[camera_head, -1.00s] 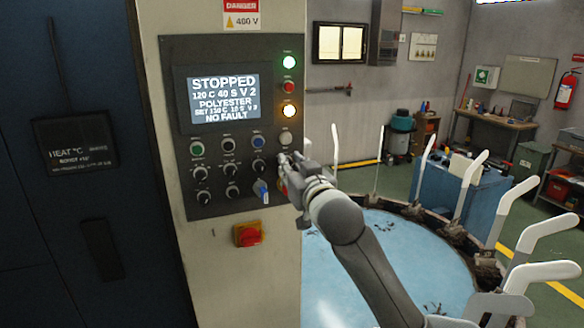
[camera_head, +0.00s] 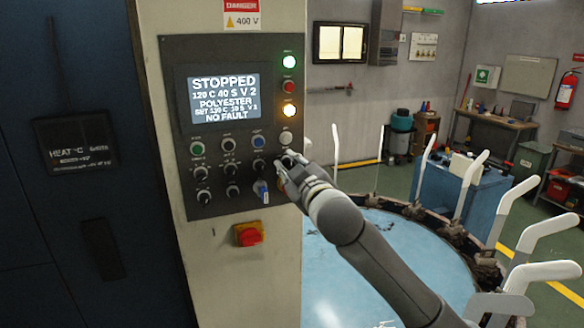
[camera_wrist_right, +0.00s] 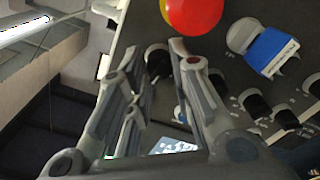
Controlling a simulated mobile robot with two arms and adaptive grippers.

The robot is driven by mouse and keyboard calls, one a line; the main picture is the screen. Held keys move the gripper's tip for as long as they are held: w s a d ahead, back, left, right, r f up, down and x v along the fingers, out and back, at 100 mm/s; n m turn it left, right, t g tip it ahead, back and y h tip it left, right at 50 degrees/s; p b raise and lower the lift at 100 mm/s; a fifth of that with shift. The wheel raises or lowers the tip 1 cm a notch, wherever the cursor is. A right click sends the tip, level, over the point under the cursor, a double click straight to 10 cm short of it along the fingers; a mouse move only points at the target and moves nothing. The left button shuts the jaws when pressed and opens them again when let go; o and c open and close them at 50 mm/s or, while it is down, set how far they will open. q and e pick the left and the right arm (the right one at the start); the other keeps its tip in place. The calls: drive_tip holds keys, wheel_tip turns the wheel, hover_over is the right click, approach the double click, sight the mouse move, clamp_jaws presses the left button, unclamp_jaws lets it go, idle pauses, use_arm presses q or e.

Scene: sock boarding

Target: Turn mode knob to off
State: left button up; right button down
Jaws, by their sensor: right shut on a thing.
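The grey control panel (camera_head: 175,95) is on the cream cabinet front, with rows of small black knobs. My right gripper (camera_head: 280,168) is at the panel's right edge. In the right wrist view its fingers (camera_wrist_right: 150,52) are on either side of a black knob (camera_wrist_right: 157,60), and it is shut on this knob. The knob's label and pointer cannot be read, and in the head view my fingers largely hide it. My left gripper is not in view.
The panel display (camera_head: 224,97) reads STOPPED and NO FAULT. A red-and-yellow round button (camera_wrist_right: 192,14) is close to my fingers. A red rotary switch (camera_head: 248,235) is below the panel. White sock forms (camera_head: 470,172) ring the blue round table (camera_head: 380,240) at right.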

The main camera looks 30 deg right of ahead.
drive_tip(key=shift+n, duration=0.7)
drive_tip(key=shift+r, duration=0.1)
drive_tip(key=c, duration=1.3)
unclamp_jaws()
drive_tip(key=shift+w, duration=0.1)
